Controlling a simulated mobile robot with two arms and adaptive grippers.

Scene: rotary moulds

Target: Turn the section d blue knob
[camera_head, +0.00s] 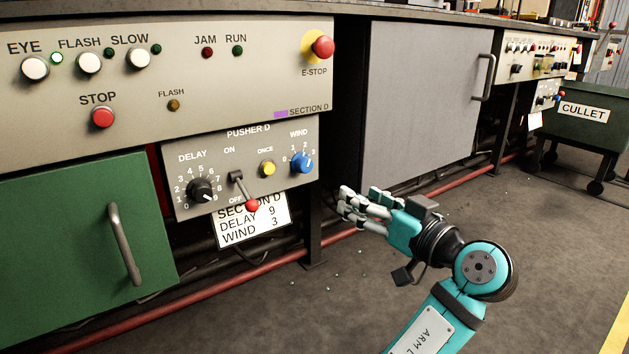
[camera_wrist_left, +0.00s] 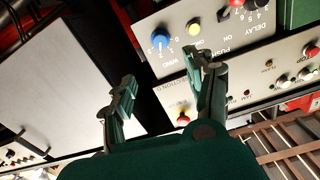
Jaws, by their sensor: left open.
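The blue WIND knob (camera_head: 302,163) sits at the right end of the PUSHER D panel (camera_head: 222,190), under the SECTION D label. Numbers 1 to 3 surround it; its exact setting is too small to tell. My left gripper (camera_head: 358,203) is open and empty, to the right of the knob and a little lower, apart from it. In the left wrist view the blue knob (camera_wrist_left: 160,41) shows beyond the two spread fingers (camera_wrist_left: 162,78), between them and higher in the picture. My right gripper does not show.
A black DELAY knob (camera_head: 201,190), a red-tipped lever (camera_head: 252,205) and a yellow ONCE button (camera_head: 267,168) share the panel. A sheet (camera_head: 252,222) below reads DELAY 9, WIND 3. A grey cabinet door (camera_head: 420,95) stands behind the gripper. The floor at right is mostly clear.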

